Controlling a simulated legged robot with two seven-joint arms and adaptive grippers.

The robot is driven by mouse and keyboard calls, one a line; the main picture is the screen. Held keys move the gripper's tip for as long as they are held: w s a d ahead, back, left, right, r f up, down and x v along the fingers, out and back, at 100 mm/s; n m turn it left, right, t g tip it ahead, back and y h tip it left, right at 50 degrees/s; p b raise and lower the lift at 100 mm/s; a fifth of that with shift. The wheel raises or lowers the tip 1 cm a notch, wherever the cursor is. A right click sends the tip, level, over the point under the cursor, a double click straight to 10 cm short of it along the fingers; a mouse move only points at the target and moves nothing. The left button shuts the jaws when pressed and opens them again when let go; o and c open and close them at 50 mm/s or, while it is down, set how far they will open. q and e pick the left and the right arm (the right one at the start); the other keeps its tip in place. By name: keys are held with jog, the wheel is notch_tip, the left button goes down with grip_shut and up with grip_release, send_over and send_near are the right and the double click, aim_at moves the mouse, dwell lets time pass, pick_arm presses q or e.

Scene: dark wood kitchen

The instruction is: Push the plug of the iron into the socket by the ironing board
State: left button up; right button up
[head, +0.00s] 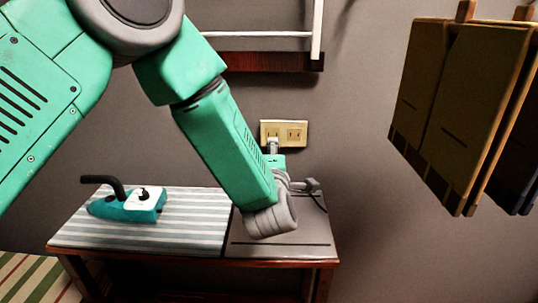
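A cream wall plate with two sockets (297,133) is on the wall behind the ironing board. The teal and white iron (128,204) with a dark handle lies on the striped left part of the board (200,238). My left arm reaches down from the upper left over the board. My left gripper (273,147) is mostly hidden behind the arm; a small grey part shows just below the left socket. A grey piece with a thin dark cord (312,185) shows right of my wrist; I cannot tell whether it is the plug. My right gripper is out of view.
Brown clothes or bags (455,100) hang on the right. A dark wood shelf with a white rail (262,61) is on the wall above the socket. The grey right end of the board (300,236) is mostly bare. A striped rug (30,275) lies at the lower left.

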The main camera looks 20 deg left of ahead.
aim_at(273, 134)
pick_arm(q)
jog(key=shift+w+d, duration=0.2)
jog(key=shift+w, duration=0.1)
jog(key=x, duration=0.5)
jog(key=shift+w+a, duration=0.1)
jog(key=shift+a, duration=0.15)
jog(key=shift+a, duration=0.25)
jog(key=shift+d+r+b, duration=0.1)
jog(key=shift+d+b, duration=0.15)
jog(key=shift+b, duration=0.05)
dwell(0.3)
jog(key=shift+a, duration=0.15)
dwell(1.2)
jog(key=shift+w+a+b, duration=0.15)
jog(key=shift+w+b, duration=0.2)
jog(key=shift+w, duration=0.1)
dwell(0.4)
